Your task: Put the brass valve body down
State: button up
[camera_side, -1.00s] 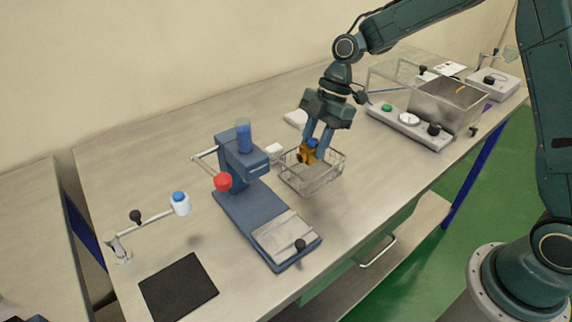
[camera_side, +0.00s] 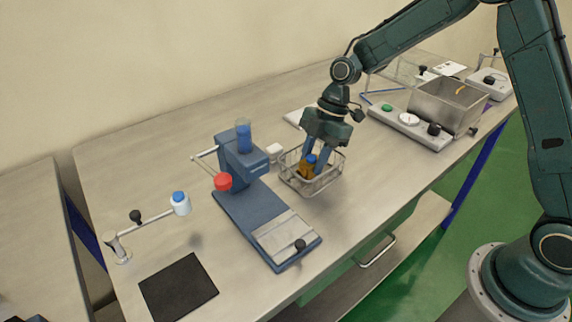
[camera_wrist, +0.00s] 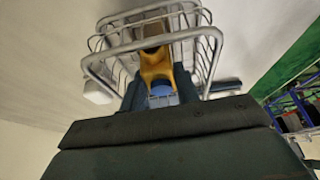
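The brass valve body (camera_side: 306,170) with a blue cap is down inside the wire basket (camera_side: 327,184). My gripper (camera_side: 314,164) reaches into the basket from above, its blue fingers around the valve body. In the wrist view the valve body (camera_wrist: 155,66) shows yellow-brass with its blue cap toward me, within the wire basket (camera_wrist: 96,65). The fingers seem shut on it, partly hidden by the valve body and my gripper's housing. Whether the valve body touches the basket floor cannot be seen clearly.
A blue press-like stand (camera_side: 245,205) with a red knob (camera_side: 223,181) stands just left of the basket. A small white block (camera_side: 274,149) sits behind the basket's left side. A metal tank (camera_side: 446,104) stands at the right. A black mat (camera_side: 178,288) lies at the front left.

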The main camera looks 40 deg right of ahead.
jog(key=o, duration=0.4)
jog(key=shift+r, duration=0.15)
jog(key=v, duration=1.2)
dwell(0.4)
